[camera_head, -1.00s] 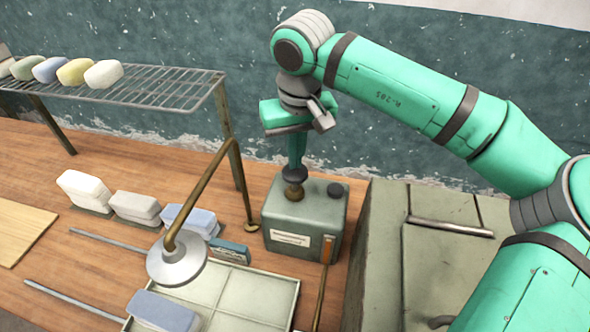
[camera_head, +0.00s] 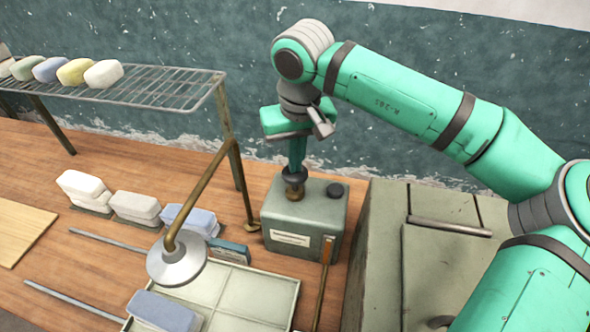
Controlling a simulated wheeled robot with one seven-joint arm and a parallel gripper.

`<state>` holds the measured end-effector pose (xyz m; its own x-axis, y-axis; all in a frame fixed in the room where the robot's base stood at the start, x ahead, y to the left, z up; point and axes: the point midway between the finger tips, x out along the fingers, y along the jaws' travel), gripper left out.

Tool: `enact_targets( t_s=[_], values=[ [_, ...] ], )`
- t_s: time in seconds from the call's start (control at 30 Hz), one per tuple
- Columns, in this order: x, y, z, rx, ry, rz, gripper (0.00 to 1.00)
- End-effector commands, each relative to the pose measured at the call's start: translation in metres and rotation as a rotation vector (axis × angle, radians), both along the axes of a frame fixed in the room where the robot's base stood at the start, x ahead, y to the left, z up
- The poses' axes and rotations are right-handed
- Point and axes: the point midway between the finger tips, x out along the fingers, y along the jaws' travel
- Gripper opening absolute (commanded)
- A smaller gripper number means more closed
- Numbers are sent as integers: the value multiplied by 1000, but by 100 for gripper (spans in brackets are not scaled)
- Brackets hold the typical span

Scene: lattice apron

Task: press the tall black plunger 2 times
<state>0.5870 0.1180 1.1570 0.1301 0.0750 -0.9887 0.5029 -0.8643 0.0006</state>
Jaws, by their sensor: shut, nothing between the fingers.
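The tall black plunger (camera_head: 295,175) stands on a brass collar on top of a grey-green box (camera_head: 305,217) with a white label. My gripper (camera_head: 297,166) points straight down over the plunger, its fingers together and empty. The fingertips appear to meet the plunger's black head; the exact contact is hard to see. A low black knob (camera_head: 335,190) sits on the same box top, to the right of the plunger.
A wire rack (camera_head: 150,92) with several soaps stands at the left. A brass arm with a round disc (camera_head: 177,262) hangs over a pale tray (camera_head: 250,292). Stacked soap blocks (camera_head: 135,207) stand left of the box. A large grey-green cabinet (camera_head: 390,250) stands close on its right.

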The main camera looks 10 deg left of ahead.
Motion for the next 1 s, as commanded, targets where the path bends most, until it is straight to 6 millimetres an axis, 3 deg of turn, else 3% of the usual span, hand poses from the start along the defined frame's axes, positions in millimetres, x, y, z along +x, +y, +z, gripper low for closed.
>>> enact_targets(
  t_s=[0.5,1.0],
  values=[
    [0,0,-23,-1,2,0,0],
    [0,0,-1,0,1,-1,0]
  ],
)
